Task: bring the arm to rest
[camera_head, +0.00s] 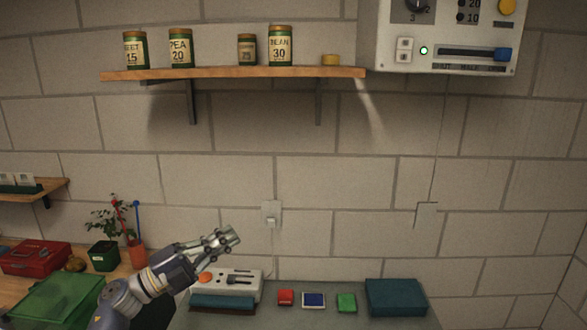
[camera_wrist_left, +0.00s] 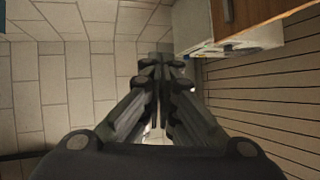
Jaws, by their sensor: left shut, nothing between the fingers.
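My left gripper (camera_head: 229,238) comes in from the lower left in the head view, raised in front of the block wall and just above a white control box. Its fingers are together and hold nothing. In the left wrist view the gripper (camera_wrist_left: 160,62) also shows with its fingertips meeting and nothing between them. My right gripper is in neither view.
The white box (camera_head: 242,276) with an orange button stands below the gripper. Red (camera_head: 286,297), blue (camera_head: 313,299) and green (camera_head: 346,302) pieces and a teal box (camera_head: 396,297) lie to its right. A jar shelf (camera_head: 240,73) and control panel (camera_head: 440,35) hang above.

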